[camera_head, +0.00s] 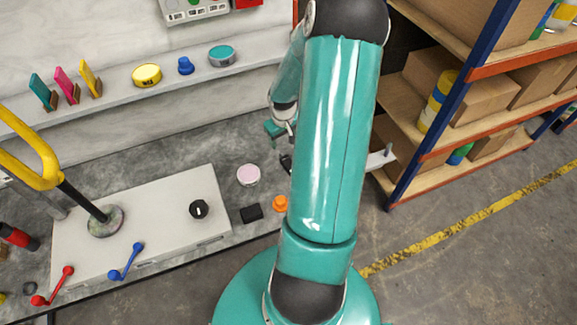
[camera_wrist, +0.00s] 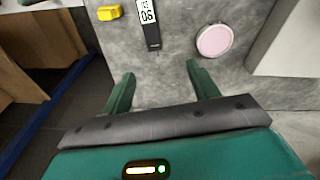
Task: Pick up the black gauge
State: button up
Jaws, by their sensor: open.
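The black gauge (camera_wrist: 150,30) lies on the grey counter in the wrist view. It is a narrow black body with a white label bearing dark digits, and its upper end is cut off by the picture edge. In the head view a dark piece (camera_head: 286,163), seemingly the gauge, shows beside my arm, which hides most of it. My gripper (camera_wrist: 160,72) is open and empty. The gauge lies ahead of the fingertips, close to the line between them, and is not touched. In the head view the gripper (camera_head: 281,131) is partly hidden by my arm.
A pink disc (camera_wrist: 215,40) and a yellow block (camera_wrist: 109,13) flank the gauge. An orange piece (camera_head: 280,203) and a black block (camera_head: 252,214) lie nearer. A pale raised plate (camera_head: 140,220) stands left, storage shelves (camera_head: 480,100) right. Bare counter lies between the fingers.

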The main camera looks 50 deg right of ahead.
send_near(290, 167)
jog(key=shift+m+y, duration=0.3)
jog(key=shift+y, duration=0.1)
jog(key=f, duration=0.3)
jog(key=d+f, duration=0.1)
jog(key=f, duration=0.2)
jog(key=w+f, duration=0.1)
jog(key=f, duration=0.2)
jog(key=shift+d+f, duration=0.2)
jog(key=shift+d, duration=0.2)
jog(key=shift+c, duration=0.4)
jog(key=c, duration=1.2)
jog(key=shift+o, duration=0.2)
jog(key=shift+r, duration=0.2)
